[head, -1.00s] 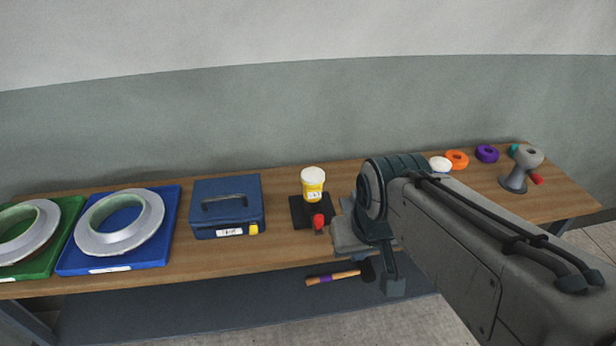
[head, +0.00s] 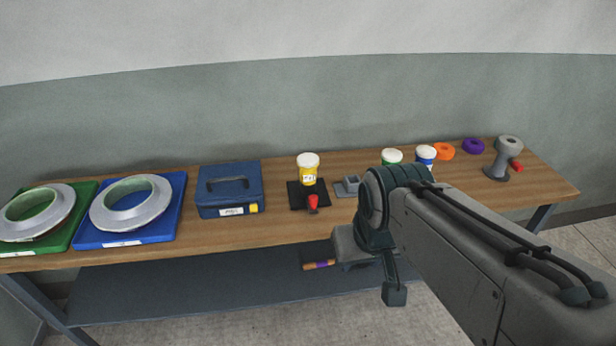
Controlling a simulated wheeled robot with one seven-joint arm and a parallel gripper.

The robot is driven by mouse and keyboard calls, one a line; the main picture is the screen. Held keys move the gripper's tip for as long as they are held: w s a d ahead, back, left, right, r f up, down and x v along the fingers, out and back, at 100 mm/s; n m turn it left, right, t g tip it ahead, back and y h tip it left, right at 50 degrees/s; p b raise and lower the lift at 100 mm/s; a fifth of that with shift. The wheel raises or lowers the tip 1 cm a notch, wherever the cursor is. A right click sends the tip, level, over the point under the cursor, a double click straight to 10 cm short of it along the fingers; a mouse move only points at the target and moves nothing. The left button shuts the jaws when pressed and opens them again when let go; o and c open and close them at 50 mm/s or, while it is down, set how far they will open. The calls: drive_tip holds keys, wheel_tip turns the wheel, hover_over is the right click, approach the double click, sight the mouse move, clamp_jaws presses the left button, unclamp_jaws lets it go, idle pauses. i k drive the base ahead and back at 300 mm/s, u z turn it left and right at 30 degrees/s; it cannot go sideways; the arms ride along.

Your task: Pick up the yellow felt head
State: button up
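I cannot make out a yellow felt head for certain in the head view. A yellow jar (head: 308,175) with a white lid stands on a black plate on the bench, and a small yellow patch shows on the blue case's front. An orange ring (head: 443,151) and a purple ring (head: 473,146) lie at the back right. My forearm crosses the lower right, and its wrist end is in front of the bench's front edge. My gripper's fingers are not clearly visible.
The wooden bench (head: 270,229) also holds a blue case (head: 230,189), two moulds on green (head: 80,223) and blue (head: 176,218) boards, green-marked (head: 392,156) and blue-marked (head: 425,156) jars, and a grey stand (head: 497,160) with a red handle. A lower shelf (head: 190,290) runs beneath.

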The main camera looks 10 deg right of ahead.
sight(308, 163)
drive_tip(key=k, duration=0.9)
drive_tip(key=u, duration=0.55)
drive_tip(key=i, duration=1.85)
drive_tip(key=z, duration=0.75)
drive_tip(key=i, duration=0.25)
drive_tip(key=z, duration=0.4)
